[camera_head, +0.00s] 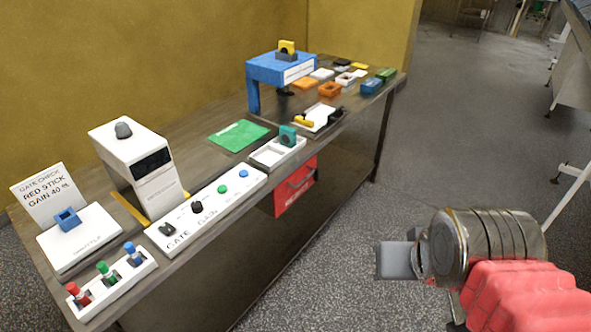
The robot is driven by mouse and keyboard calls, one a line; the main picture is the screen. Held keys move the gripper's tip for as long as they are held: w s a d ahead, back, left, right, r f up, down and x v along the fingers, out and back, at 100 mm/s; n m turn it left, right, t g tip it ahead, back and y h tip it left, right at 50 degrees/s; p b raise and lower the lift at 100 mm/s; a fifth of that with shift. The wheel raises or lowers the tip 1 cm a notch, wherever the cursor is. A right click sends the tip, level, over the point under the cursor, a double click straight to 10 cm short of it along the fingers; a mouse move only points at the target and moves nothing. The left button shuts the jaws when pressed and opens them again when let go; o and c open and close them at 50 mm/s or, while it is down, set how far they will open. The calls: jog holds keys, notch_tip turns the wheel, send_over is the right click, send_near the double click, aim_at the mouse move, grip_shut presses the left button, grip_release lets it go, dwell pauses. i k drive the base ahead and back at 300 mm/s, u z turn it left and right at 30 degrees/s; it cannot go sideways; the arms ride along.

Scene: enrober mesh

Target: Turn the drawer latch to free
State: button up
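A red drawer front (294,188) with a dark handle (301,180) is set in the front of the bench, under its top edge. It looks shut. I cannot make out a separate latch on it, or how such a latch is turned. My gripper (392,260) is at the lower right, in front of the bench and apart from the drawer, to its right and lower in the picture. Its grey end shows from the side beyond a metal wrist, and nothing is visibly held. I cannot tell whether it is open or shut.
The bench top (190,128) carries a white panel with knobs and buttons (213,207), a white tray (262,156) with a teal piece, a white machine (135,165), a blue stand (283,70) and several small coloured blocks.

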aim_at(316, 175)
jog(key=u, duration=0.65)
jog(key=i, duration=0.85)
jog(key=u, duration=0.55)
